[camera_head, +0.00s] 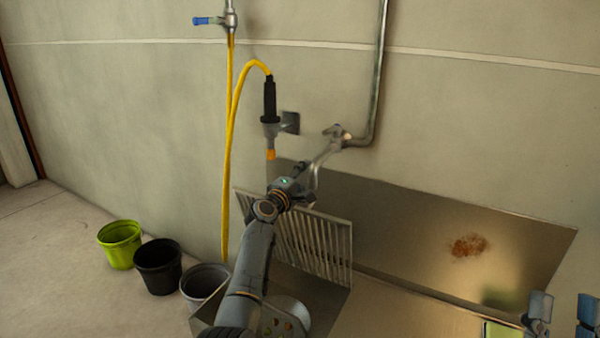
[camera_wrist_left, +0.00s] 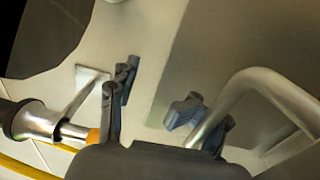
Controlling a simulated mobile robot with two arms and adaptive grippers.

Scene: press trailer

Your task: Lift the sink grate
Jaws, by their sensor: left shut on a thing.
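The sink grate (camera_head: 325,245), a slatted metal panel, stands tilted steeply up over the sink (camera_head: 322,296) in the head view. In the left wrist view the fingers (camera_wrist_left: 157,92) stand apart, and the grate cannot be made out. My right gripper (camera_head: 563,312) is at the lower right corner, open and away from the grate.
A tap (camera_head: 325,155) and a yellow hose (camera_head: 229,130) with a black spray nozzle (camera_head: 270,100) are close to my left gripper. Green (camera_head: 119,245), black (camera_head: 158,268) and grey (camera_head: 203,283) buckets stand at the left. A metal splashback (camera_head: 400,220) backs the counter.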

